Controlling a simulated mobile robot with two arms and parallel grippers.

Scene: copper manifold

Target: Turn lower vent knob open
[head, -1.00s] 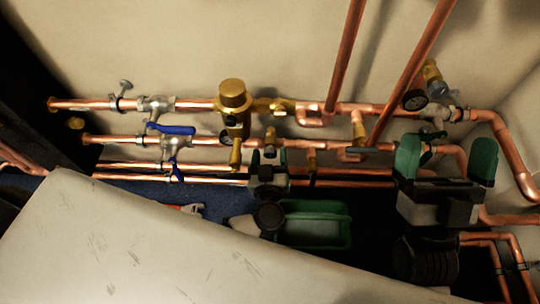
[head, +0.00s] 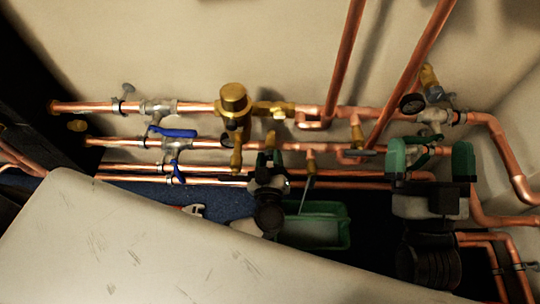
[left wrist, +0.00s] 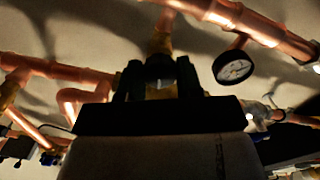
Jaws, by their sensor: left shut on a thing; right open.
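My left gripper (head: 269,158) is shut on a small brass vent knob (head: 270,138) that hangs below the middle copper pipe. In the left wrist view the dark fingers (left wrist: 158,82) close around the knob (left wrist: 160,92), and a brass stem (left wrist: 160,42) runs up behind them. The fingers hide much of the knob, so I cannot tell how far it is turned. My right gripper (head: 432,158) is open, its green fingertips apart, in front of the pipes at the right.
A large brass valve (head: 234,100) stands left of my left gripper. Blue-handled valves (head: 178,133) are further left. A thin grey lever (head: 306,196) hangs close to its right. A green tray (head: 341,229) lies below, and a dark gauge (head: 412,103) is at upper right.

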